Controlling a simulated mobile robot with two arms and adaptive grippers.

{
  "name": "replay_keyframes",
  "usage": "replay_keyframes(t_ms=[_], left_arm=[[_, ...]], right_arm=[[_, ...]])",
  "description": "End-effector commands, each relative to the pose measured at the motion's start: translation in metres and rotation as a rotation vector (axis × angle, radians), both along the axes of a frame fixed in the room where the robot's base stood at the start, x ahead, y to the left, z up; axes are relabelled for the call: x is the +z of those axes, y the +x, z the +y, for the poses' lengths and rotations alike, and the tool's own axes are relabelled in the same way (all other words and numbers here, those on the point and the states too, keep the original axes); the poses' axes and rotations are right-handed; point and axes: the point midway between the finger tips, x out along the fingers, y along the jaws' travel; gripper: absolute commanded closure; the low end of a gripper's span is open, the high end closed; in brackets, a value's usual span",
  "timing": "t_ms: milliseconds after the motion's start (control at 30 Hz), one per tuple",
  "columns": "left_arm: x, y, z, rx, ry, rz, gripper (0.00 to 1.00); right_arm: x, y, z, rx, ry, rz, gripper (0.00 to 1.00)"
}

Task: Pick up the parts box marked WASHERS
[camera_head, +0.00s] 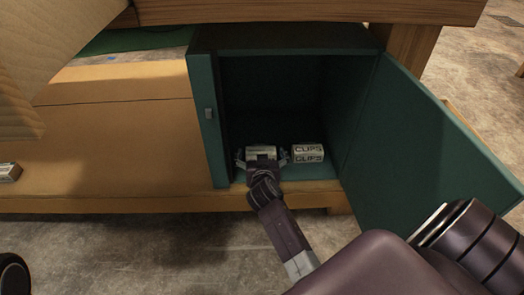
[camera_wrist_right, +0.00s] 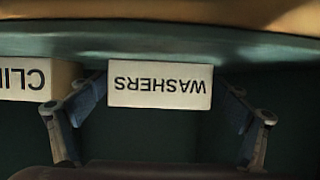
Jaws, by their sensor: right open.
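The white parts box marked WASHERS (camera_wrist_right: 160,85) shows in the right wrist view, its lettering upside down. In the head view the box (camera_head: 261,150) stands on the floor of the green cabinet, partly hidden by my gripper. My right gripper (camera_head: 261,159) reaches into the cabinet. In the right wrist view its fingers (camera_wrist_right: 160,98) are open, one on each side of the WASHERS box; I see gaps beside the box, and contact is not visible. My left gripper is not in view.
A white box marked CLIPS (camera_head: 308,153) stands close to the right of the WASHERS box. The cabinet's green door (camera_head: 425,150) is swung open to the right. The cabinet's side walls limit room sideways. Another small box (camera_head: 9,173) lies at the far left.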

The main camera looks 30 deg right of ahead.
Motion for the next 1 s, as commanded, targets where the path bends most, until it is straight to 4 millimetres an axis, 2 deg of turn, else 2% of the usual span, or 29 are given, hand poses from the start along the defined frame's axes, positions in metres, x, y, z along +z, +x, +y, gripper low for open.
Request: replay_keyframes(t_ms=[133, 567, 1000], left_arm=[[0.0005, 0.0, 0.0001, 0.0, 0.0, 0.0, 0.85], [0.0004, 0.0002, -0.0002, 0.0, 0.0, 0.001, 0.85], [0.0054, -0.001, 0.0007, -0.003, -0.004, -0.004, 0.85]], right_arm=[[0.0005, -0.0002, 0.0, 0.0, 0.0, 0.0, 0.09], [0.0004, 0.0, -0.0003, 0.0, 0.0, 0.0, 0.56], [0.0085, 0.0019, -0.0027, 0.001, -0.002, -0.001, 0.56]])
